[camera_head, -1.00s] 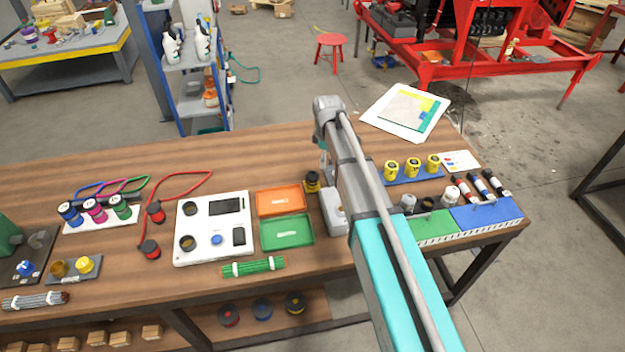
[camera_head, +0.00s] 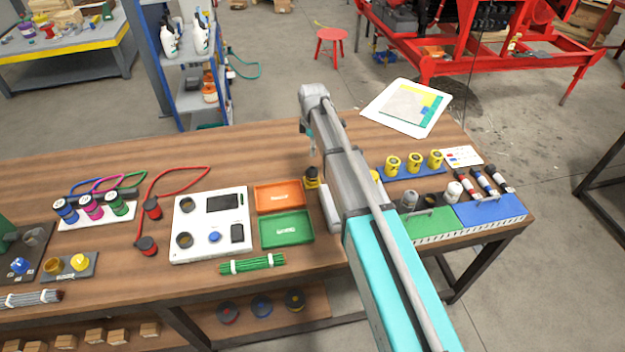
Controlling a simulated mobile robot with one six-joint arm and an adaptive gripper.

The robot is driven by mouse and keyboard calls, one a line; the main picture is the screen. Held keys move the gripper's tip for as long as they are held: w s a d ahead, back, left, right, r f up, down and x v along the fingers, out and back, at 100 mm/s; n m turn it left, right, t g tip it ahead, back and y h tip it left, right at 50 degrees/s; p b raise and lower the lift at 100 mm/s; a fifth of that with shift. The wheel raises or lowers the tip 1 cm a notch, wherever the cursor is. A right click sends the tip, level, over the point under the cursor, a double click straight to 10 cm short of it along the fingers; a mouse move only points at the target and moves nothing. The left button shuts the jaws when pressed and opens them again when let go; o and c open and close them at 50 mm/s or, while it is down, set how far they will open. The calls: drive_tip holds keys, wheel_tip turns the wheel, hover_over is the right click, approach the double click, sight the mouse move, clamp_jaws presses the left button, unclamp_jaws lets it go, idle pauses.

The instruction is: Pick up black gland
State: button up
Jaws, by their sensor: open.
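The black gland (camera_head: 430,199) appears as a small dark piece on the green mat (camera_head: 433,226), between a grey gland (camera_head: 409,199) and a white one (camera_head: 454,191). It is small and its shape is hard to make out. My gripper (camera_head: 313,153) hangs at the far end of my arm, over the middle of the bench, well to the left of the black gland. It is open, its fingers small and partly hidden by my wrist. A black and yellow piece (camera_head: 312,180) stands just below it in the picture; I cannot tell the gap.
Yellow cylinders (camera_head: 414,163) stand on a blue strip behind the glands. A blue mat (camera_head: 490,211) with dark tubes (camera_head: 485,183) lies right. Orange (camera_head: 279,197) and green (camera_head: 286,230) trays and a white panel (camera_head: 211,226) are left. My arm covers the bench between.

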sight(312, 168)
drive_tip(key=shift+f+b, duration=3.55)
drive_tip(key=shift+f, duration=0.25)
drive_tip(key=shift+f, duration=0.1)
drive_tip(key=shift+s+f+b, duration=0.15)
drive_tip(key=shift+f+b, duration=2.35)
drive_tip(key=shift+b, duration=0.1)
drive_tip(key=shift+c, duration=0.3)
drive_tip(key=c, duration=1.2)
drive_tip(key=shift+r, duration=0.2)
